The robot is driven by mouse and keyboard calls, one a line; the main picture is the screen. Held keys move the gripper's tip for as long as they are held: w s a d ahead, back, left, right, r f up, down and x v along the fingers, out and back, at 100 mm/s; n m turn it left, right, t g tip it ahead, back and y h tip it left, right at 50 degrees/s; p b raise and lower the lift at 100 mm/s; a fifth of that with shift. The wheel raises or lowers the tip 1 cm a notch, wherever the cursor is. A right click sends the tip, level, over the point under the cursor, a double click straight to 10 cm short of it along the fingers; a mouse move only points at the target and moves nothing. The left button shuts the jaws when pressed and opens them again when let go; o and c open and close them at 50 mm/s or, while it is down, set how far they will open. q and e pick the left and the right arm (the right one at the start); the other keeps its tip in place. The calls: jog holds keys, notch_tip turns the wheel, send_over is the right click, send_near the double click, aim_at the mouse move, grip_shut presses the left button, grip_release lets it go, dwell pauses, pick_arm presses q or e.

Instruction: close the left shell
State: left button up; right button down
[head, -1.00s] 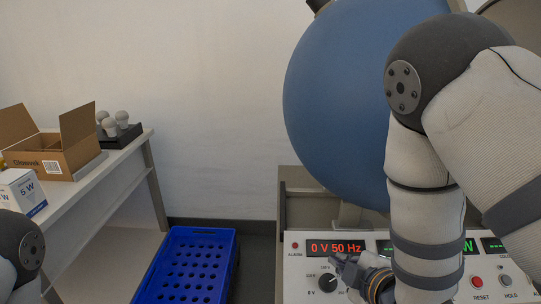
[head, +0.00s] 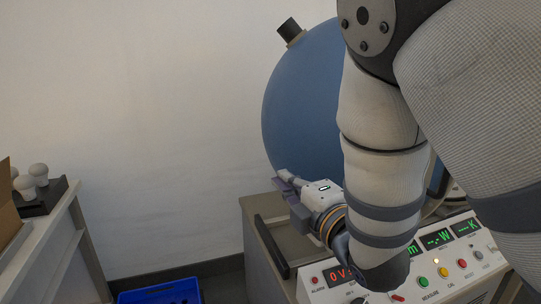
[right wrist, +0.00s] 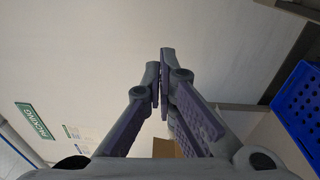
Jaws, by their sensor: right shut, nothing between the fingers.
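The left shell (head: 300,110) is a large blue dome with a dark stub on its upper left, standing over the bench in the head view. My right arm hides its right side, so I cannot see the rim or how far it stands open. My right gripper (head: 284,181) is at the shell's lower left edge, fingers pointing left, shut and empty. I cannot tell whether it touches the shell. In the right wrist view the fingertips (right wrist: 160,68) meet with nothing between them, and the shell is out of that view. My left gripper is not in view.
The control panel (head: 435,282) with lit displays and buttons lies below my right arm. A black handle (head: 270,247) runs along the bench's left side. A blue crate (head: 160,292) sits on the floor. A side table with bulbs (head: 38,175) stands at far left.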

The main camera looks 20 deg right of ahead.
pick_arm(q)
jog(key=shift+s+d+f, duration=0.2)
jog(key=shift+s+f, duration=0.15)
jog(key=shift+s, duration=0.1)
pick_arm(e)
jog(key=w+d, duration=0.3)
jog(key=w, duration=0.8)
jog(key=shift+r, duration=0.2)
pick_arm(q)
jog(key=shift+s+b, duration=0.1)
jog(key=shift+b, duration=0.2)
pick_arm(e)
jog(key=shift+w, duration=0.15)
